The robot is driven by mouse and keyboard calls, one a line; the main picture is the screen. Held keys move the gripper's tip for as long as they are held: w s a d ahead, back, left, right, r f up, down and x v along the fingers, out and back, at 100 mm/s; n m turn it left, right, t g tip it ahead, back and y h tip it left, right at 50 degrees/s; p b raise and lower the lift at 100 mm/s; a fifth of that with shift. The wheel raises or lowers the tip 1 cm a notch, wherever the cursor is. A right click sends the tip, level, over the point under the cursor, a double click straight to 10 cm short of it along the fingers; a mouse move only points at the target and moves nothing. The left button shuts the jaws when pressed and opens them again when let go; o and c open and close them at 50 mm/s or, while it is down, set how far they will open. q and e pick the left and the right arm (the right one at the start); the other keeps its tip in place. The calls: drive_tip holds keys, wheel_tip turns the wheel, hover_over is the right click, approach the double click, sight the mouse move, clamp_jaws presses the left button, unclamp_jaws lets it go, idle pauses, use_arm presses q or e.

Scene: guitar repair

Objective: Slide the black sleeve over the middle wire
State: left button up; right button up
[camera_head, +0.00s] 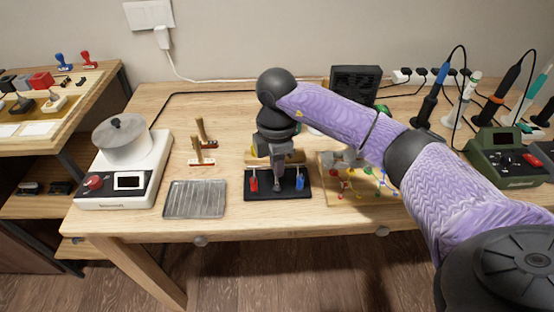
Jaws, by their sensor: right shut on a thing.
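My right gripper (277,186) points straight down over the middle of a black holder base (275,196) at the front centre of the table. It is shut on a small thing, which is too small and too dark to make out. A red clip (254,182) stands on the left of the base and a blue clip (300,181) on the right, one on each side of the gripper. The black sleeve and the middle wire cannot be made out; the gripper covers the space between the clips. My left gripper is not in view.
A metal tray (195,199) lies left of the base, with a hot plate and pot (122,140) further left. A board with coloured parts (352,188) lies to the right under my arm. Soldering tools and a green station (503,158) stand at the far right.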

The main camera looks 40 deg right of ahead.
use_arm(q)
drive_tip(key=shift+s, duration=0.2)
use_arm(e)
drive_tip(key=shift+f, duration=0.3)
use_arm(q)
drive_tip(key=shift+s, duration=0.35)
use_arm(e)
drive_tip(key=shift+f, duration=0.1)
use_arm(q)
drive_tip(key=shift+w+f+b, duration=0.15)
drive_tip(key=shift+b, duration=0.15)
use_arm(e)
drive_tip(key=shift+f, duration=0.35)
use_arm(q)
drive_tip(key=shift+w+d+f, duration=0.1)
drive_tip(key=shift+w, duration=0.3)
use_arm(e)
drive_tip(key=shift+f, duration=0.15)
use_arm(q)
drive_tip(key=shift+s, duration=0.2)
use_arm(e)
drive_tip(key=shift+f, duration=0.15)
drive_tip(key=shift+f, duration=0.35)
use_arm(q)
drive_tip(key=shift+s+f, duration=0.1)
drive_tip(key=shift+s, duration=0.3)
use_arm(e)
drive_tip(key=shift+f, duration=0.1)
drive_tip(key=shift+f, duration=0.1)
